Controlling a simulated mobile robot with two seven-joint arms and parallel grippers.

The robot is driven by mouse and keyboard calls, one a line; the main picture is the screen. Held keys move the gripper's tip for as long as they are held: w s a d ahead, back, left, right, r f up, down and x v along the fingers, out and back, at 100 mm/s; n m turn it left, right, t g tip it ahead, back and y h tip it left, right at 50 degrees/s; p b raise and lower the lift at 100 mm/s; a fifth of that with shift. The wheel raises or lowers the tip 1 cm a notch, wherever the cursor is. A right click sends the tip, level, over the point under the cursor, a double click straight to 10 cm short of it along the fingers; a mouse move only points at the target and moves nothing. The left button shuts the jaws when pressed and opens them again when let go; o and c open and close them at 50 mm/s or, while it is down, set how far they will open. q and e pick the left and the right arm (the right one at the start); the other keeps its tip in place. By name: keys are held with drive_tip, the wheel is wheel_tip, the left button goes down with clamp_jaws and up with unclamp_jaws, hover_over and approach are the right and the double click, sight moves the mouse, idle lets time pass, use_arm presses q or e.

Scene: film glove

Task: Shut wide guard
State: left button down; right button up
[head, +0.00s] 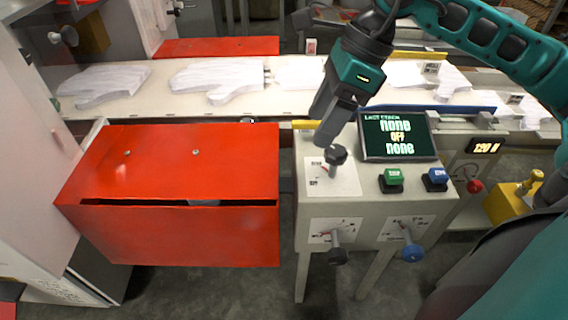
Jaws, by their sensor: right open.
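A wide red guard (185,165) stands in front of the conveyor at the left. Its sloping top panel and its front face (190,235) are parted by a dark slot, with something pale showing inside. A second red panel (218,47) lies behind the conveyor; I cannot tell whether it is part of the same guard. My right gripper (328,128) is open and empty, pointing down above the control box, right of the red guard and apart from it. Its fingertips are close to a dark-knobbed lever (336,156). My left gripper is out of view.
The control box (312,208) carries a screen (397,136) reading "none / OFF / none", a green button (391,180), a blue button (436,179) and two lower levers (337,254) (411,251). White glove shapes (218,78) lie on the conveyor (150,110). A yellow block (508,203) stands right.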

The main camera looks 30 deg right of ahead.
sight(286, 183)
drive_tip(key=b+x, duration=0.2)
drive_tip(key=x, duration=1)
drive_tip(key=shift+a+f, duration=0.1)
drive_tip(key=shift+a, duration=0.05)
drive_tip(key=shift+c, duration=0.3)
clamp_jaws()
